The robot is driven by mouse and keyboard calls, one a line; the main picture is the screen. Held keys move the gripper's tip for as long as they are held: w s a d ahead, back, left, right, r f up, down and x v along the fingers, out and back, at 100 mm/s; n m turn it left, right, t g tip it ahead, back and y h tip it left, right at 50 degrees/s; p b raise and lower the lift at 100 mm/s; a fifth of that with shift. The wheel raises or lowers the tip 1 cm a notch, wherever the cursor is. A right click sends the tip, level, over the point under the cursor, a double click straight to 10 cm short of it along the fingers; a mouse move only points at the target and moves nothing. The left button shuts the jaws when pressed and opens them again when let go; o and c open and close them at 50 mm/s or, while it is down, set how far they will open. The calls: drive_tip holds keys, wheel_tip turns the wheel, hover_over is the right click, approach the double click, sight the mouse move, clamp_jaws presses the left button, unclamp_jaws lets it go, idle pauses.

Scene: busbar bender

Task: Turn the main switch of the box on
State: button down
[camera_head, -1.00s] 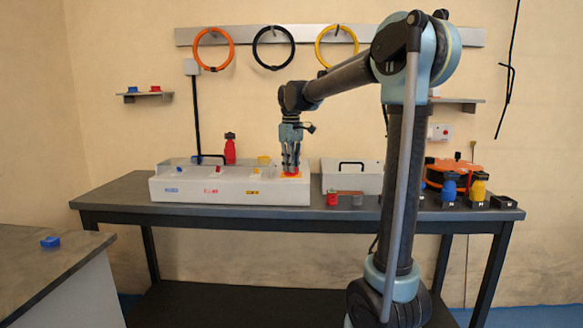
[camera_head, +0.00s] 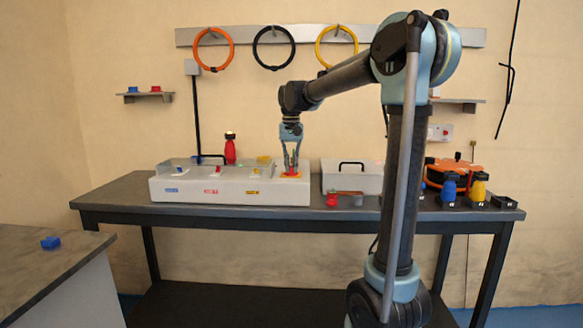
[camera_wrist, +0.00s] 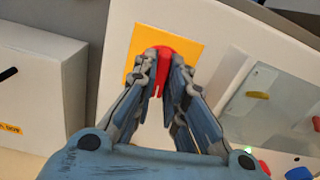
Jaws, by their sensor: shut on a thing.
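The long white box (camera_head: 230,195) stands on the dark table; it also shows in the wrist view (camera_wrist: 118,65). At its right end is the main switch, a red knob (camera_wrist: 164,68) on a yellow plate (camera_wrist: 190,47). My gripper (camera_head: 290,171) points down over that end. In the wrist view my gripper (camera_wrist: 163,80) has its fingers on both sides of the red knob, shut on it. The fingers hide part of the knob, so its exact angle is hard to read. A small green light (camera_wrist: 262,167) glows on the box.
A white case (camera_head: 352,180) with a black handle stands right of the box. A red bottle-shaped thing (camera_head: 230,151) stands behind the box.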

sight(292, 166)
drive_tip(key=shift+w+m, duration=0.1)
drive_tip(key=shift+m, duration=0.5)
drive_tip(key=c, duration=1.6)
unclamp_jaws()
drive_tip(key=shift+c, duration=0.2)
drive_tip(key=shift+r, duration=0.1)
wheel_tip(292, 166, up, 12)
drive_tip(key=shift+d+f, duration=0.1)
drive_tip(key=shift+f, duration=0.1)
